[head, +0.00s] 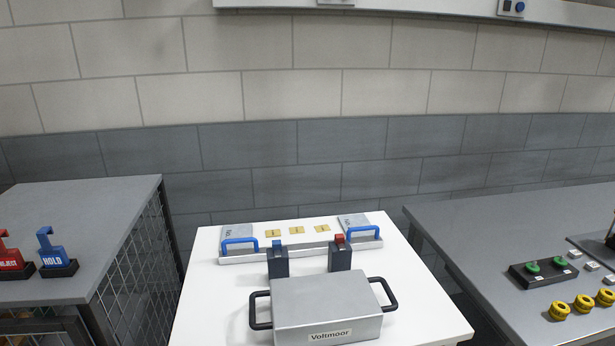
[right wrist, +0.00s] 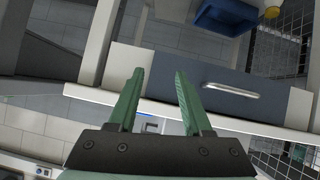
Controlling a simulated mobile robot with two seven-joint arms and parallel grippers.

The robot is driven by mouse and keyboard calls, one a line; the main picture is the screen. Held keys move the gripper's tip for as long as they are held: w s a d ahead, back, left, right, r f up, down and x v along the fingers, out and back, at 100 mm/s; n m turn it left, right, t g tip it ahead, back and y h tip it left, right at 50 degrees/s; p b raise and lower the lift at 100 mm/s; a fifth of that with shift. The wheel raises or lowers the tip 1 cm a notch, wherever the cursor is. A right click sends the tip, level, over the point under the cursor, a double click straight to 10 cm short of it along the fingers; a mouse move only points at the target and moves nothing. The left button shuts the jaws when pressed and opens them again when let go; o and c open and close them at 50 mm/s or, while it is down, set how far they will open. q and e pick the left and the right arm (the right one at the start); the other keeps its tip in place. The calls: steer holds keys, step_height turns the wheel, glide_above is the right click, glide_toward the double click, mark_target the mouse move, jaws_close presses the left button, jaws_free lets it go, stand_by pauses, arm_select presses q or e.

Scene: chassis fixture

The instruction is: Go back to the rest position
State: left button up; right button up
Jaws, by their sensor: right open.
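My right gripper (right wrist: 160,75) shows in the right wrist view with its two green fingers spread apart. Nothing is between the fingers. Behind them are a dark drawer-like front with a silver handle (right wrist: 231,91) and a tiled surface, apart from the fingers. Neither gripper shows in the head view. My left gripper is in no view. In the head view a grey metal box (head: 327,302) labelled Voltmoor, with two black side handles, sits on a white table (head: 215,318).
Behind the box are two dark blocks, one blue-topped (head: 277,262) and one red-topped (head: 340,257), and a fixture with blue handles (head: 239,243). A right bench holds green buttons (head: 532,267) and yellow rings (head: 559,311).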

steer(key=s+a+f+g+b, duration=0.1)
steer(key=s+a+f+b, duration=0.1)
steer(key=s, duration=0.6)
steer(key=s+a+f+m+g+y+b, duration=0.1)
steer(key=s+a+f+b, duration=0.1)
steer(key=s+a+f, duration=0.3)
steer(key=s, duration=0.2)
steer(key=shift+s+a, duration=0.15)
steer(key=shift+s, duration=0.2)
